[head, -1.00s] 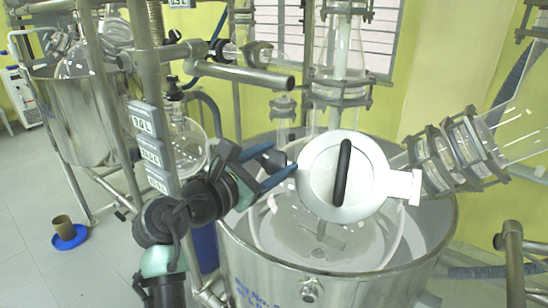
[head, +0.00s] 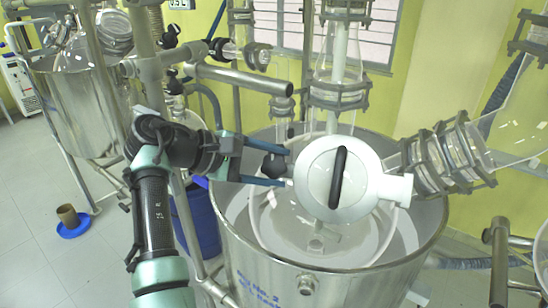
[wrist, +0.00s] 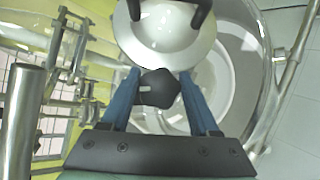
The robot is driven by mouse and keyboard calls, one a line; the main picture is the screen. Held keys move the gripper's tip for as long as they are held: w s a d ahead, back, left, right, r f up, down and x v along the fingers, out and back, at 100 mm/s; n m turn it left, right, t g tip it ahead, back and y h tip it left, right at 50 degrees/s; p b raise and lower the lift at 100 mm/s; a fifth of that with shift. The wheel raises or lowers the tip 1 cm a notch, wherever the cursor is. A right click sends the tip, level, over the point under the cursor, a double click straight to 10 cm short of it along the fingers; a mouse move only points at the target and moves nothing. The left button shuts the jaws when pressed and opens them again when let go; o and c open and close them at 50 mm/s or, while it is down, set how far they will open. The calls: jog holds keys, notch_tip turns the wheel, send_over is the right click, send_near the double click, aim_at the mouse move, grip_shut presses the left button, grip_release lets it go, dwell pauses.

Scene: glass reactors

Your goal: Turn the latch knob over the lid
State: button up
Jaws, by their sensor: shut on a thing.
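The round white lid (head: 315,190) with a black bar handle (head: 338,178) sits over the glass vessel. It also shows at the top of the wrist view (wrist: 165,35). The black latch knob (head: 273,165) is at the lid's left edge in the head view. My gripper (head: 286,167) reaches in from the left, its blue fingers on either side of the knob. In the wrist view the knob (wrist: 159,88) sits between the two fingers (wrist: 158,78), which are shut on it. The latch parts under the knob are hidden.
The steel jacket pot (head: 320,284) surrounds the vessel below. A clamped glass column (head: 338,95) stands behind the lid, and a clamped side neck (head: 450,155) is at the right. A horizontal steel pipe (head: 245,80) runs behind my gripper. A blue bin (head: 200,220) stands below.

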jog(key=m+g+y+p, duration=0.1)
jog(key=m, duration=0.1)
jog(key=m+g+y+p, duration=0.1)
jog(key=m, duration=0.1)
jog(key=shift+r, duration=0.15)
jog(key=m+g+y+p, duration=0.1)
jog(key=m+y+p, duration=0.2)
jog(key=m, duration=0.1)
jog(key=shift+s+g, duration=0.1)
jog(key=shift+g, duration=0.3)
jog(key=m+y+p, duration=0.2)
jog(key=m+y, duration=0.1)
jog(key=shift+a+m, duration=0.1)
jog(key=shift+m, duration=0.3)
jog(key=m+y, duration=0.2)
jog(key=m+y+p, duration=0.1)
jog(key=shift+a+f+m+t+y, duration=0.1)
jog(key=shift+f+m+t+y, duration=0.1)
jog(key=shift+m+t+y, duration=0.15)
jog(key=shift+p, duration=0.3)
jog(key=o, duration=1.4)
jog(key=shift+r, duration=0.1)
